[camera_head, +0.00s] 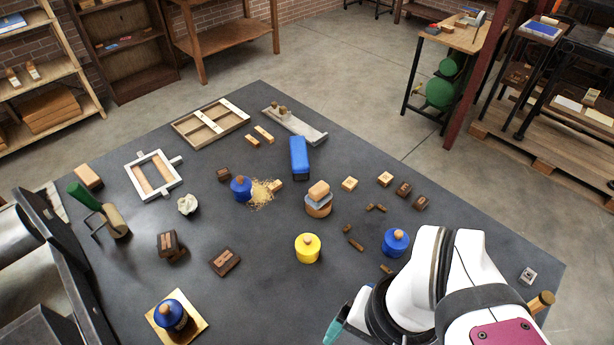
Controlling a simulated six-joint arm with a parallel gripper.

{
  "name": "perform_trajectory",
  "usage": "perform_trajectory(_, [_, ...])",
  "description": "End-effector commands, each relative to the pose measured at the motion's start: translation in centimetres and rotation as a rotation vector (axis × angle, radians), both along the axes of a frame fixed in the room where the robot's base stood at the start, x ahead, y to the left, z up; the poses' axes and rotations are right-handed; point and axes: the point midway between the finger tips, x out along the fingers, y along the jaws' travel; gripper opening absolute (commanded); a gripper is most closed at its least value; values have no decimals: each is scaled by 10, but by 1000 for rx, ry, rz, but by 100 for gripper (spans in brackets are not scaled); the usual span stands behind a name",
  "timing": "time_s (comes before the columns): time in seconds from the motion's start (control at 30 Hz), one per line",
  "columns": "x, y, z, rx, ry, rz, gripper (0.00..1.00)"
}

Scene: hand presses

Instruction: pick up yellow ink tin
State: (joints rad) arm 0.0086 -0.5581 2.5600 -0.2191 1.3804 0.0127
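The yellow ink tin (307,251) stands upright on the dark table, right of the middle, with a wooden knob on its lid. My white arm comes in from the lower right. A teal part at the bottom edge seems to belong to my gripper (334,330); it is below and right of the yellow tin and apart from it. Most of the gripper is hidden by the arm or cut off by the frame, so its opening does not show.
A blue tin (395,242) stands right of the yellow tin. Another blue tin (241,187) is beside straw (262,194), and one (171,313) is on a brass plate (195,331). Small wooden blocks lie around. The table (265,290) is clear left of and below the yellow tin.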

Motion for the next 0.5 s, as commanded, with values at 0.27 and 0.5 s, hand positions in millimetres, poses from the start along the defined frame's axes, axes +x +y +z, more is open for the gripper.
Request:
perform_trajectory(0.27, [0,0,0,0,0,0,100])
perform_trajectory(0.5, [44,-14,-9,-245,191,592,100])
